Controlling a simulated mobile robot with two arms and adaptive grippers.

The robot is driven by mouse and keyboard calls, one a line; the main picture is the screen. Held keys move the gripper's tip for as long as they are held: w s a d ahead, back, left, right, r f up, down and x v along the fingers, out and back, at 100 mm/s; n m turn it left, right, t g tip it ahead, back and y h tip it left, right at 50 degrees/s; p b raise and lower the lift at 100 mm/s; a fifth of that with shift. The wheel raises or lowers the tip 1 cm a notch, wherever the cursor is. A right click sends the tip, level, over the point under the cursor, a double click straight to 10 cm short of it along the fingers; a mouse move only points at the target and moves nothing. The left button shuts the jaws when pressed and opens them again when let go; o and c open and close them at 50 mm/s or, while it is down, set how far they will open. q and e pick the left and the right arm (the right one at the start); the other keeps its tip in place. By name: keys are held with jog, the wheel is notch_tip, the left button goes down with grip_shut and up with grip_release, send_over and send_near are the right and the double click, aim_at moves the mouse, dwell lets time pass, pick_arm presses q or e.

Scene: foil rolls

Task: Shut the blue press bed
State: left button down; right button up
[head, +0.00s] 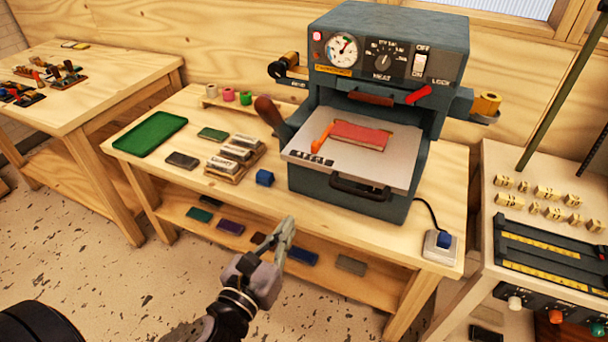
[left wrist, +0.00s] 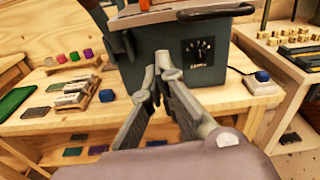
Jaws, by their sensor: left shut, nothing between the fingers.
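The blue-grey press (head: 389,40) stands on the wooden bench. Its pale metal bed (head: 310,150) sticks out at the front, with a red book (head: 360,135) and an orange strip (head: 322,138) lying on it. A dark bar handle (head: 360,187) is on the bed's front. My left gripper (head: 287,225) is shut and empty, in front of the bench and lower left of the bed, not touching it. In the left wrist view, my left gripper (left wrist: 158,70) points at the press's lower body (left wrist: 198,80), with the bed's edge (left wrist: 140,18) above. My right gripper is out of view.
A green tray (head: 150,134), small blocks (head: 232,155) and a blue cube (head: 265,177) lie left of the press. A blue-topped switch box (head: 441,245) is at the bench's front right. Another table (head: 489,165) stands at right.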

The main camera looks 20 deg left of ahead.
pick_arm(q)
notch_tip(320, 180, up, 3)
jog(key=p, duration=0.2)
send_near(325, 151)
jog(key=shift+w+f+m+t, duration=0.2)
jog(key=shift+w+f, duration=0.15)
jog(key=shift+w, duration=0.25)
jog(key=shift+w+f+m+t, duration=0.1)
jog(key=shift+w+f+m, duration=0.15)
jog(key=shift+w, duration=0.35)
jog(key=shift+w+p, duration=0.4)
jog(key=shift+w, duration=0.1)
jog(key=w, duration=0.3)
jog(key=w+p, duration=0.1)
jog(key=w, duration=0.2)
jog(key=shift+w+d+r, duration=0.15)
jog(key=shift+w, duration=0.15)
jog(key=w, duration=1)
jog(key=shift+w+d+f+b, duration=0.2)
jog(key=shift+w+b, duration=0.1)
jog(key=shift+b, duration=0.1)
